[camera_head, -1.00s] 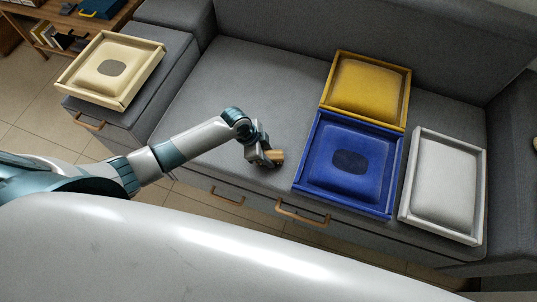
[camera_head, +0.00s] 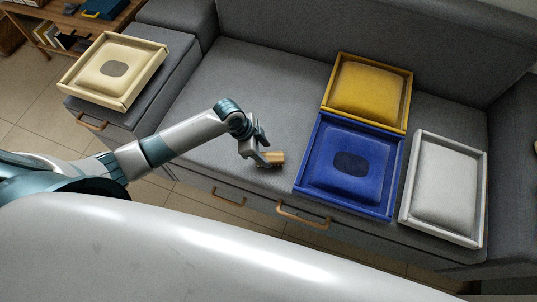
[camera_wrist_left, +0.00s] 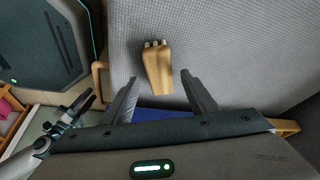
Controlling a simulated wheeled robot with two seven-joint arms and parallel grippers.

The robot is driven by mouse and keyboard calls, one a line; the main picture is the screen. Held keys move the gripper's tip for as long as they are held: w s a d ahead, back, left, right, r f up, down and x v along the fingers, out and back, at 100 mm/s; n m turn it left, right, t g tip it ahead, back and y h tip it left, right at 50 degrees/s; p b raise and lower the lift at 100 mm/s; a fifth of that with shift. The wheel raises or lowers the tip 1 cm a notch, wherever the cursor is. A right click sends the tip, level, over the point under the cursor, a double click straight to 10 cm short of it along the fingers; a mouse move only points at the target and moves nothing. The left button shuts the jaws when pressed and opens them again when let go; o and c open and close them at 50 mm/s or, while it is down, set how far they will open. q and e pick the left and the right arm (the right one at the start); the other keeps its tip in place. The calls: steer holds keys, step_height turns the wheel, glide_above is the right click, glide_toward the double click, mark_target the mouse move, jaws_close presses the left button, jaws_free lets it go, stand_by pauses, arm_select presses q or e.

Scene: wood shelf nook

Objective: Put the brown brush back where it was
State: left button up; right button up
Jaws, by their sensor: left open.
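The brown brush (camera_head: 273,158) lies on the grey sofa seat, left of the blue framed cushion, near the seat's front edge. In the left wrist view the brush (camera_wrist_left: 158,72) shows a tan wooden body with pale bristle tufts at its far end. My left gripper (camera_head: 261,154) is open, just at the brush's left end in the head view. In the wrist view its two dark fingers (camera_wrist_left: 158,82) stand apart on either side of the brush's near end, with gaps. A dark gripper, seemingly my right one (camera_wrist_left: 76,108), shows small at the wrist view's lower left.
The blue framed cushion (camera_head: 321,194) has a dark oval patch. A yellow framed cushion (camera_head: 368,88) lies behind it, a white one (camera_head: 443,186) to its right. A cream framed cushion (camera_head: 112,71) sits on the left side block. Seat left of the brush is clear.

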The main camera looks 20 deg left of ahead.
arm_select(q)
steer(key=v, duration=0.7)
steer(key=shift+r, duration=0.3)
stand_by(0.3)
